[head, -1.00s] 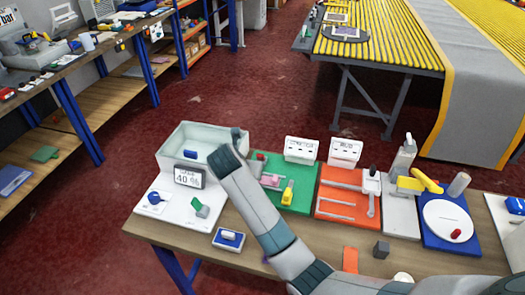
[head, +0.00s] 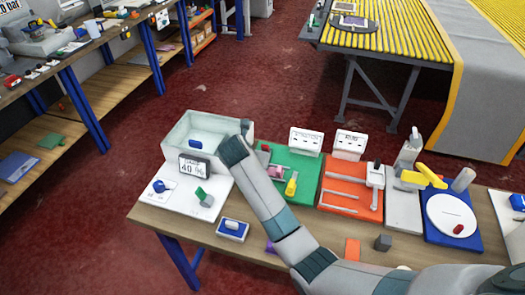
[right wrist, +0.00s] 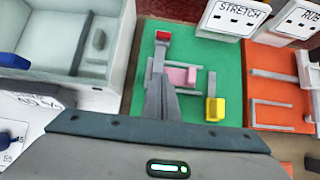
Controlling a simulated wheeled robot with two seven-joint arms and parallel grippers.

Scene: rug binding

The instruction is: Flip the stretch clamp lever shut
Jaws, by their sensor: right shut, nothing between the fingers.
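In the head view my right arm hides the fingers. My left gripper is out of view.
A pale open bin (head: 176,140) is just left of the green board, with a scale display (head: 195,165) in front. An orange board (head: 335,205) with rails lies to the right, then a grey board and a blue board (head: 470,238) with a white disc.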

